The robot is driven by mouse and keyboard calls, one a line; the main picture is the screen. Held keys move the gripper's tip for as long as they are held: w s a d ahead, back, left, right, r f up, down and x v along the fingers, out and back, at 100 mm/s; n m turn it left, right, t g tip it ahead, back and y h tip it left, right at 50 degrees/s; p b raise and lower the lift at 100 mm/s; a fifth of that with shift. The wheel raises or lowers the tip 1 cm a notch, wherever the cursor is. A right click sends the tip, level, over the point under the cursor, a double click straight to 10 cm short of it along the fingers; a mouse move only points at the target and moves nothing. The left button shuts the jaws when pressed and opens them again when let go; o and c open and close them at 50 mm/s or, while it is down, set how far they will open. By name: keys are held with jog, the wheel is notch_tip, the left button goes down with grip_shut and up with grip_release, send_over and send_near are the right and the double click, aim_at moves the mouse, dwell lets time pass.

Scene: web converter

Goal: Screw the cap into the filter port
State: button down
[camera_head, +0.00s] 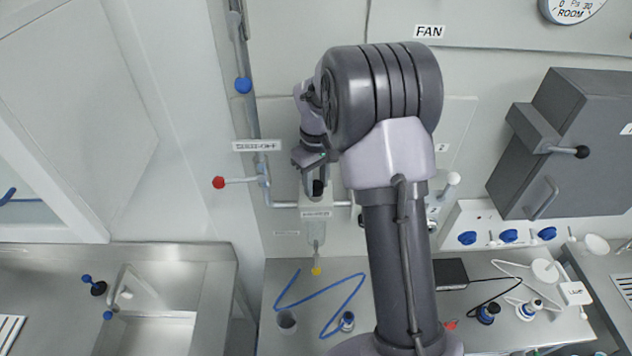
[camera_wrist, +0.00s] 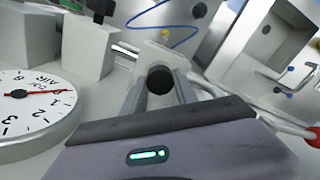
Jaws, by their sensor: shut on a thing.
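The black cap (camera_wrist: 160,80) sits between the two fingers of my gripper (camera_wrist: 160,92) in the wrist view, and the gripper is shut on it. In the head view the dark cap (camera_head: 318,188) shows at the tip of my gripper (camera_head: 317,184), at the top of the white filter head (camera_head: 316,202). A clear bowl (camera_head: 316,232) with a yellow drain tip (camera_head: 317,270) hangs below the head. The filter head also shows behind the cap in the wrist view (camera_wrist: 158,56). The port opening is hidden, so I cannot tell whether the cap is seated.
A red-knobbed lever (camera_head: 219,182) on the grey pipe is left of the filter; its red end (camera_wrist: 313,137) shows in the wrist view. A round gauge (camera_wrist: 35,105) is close at left there. A blue hose (camera_head: 340,300) lies on the bench below. A grey box (camera_head: 570,140) is at right.

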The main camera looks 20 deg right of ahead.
jog(key=m, duration=0.1)
jog(key=m+b, duration=0.1)
jog(key=shift+f+m+b, duration=0.2)
jog(key=shift+m+b, duration=0.1)
jog(key=shift+r+m, duration=0.15)
jog(key=shift+m, duration=0.55)
jog(key=shift+b, duration=0.3)
jog(key=m+b, duration=0.1)
jog(key=m, duration=0.2)
jog(key=shift+b, duration=0.3)
jog(key=shift+m, duration=0.5)
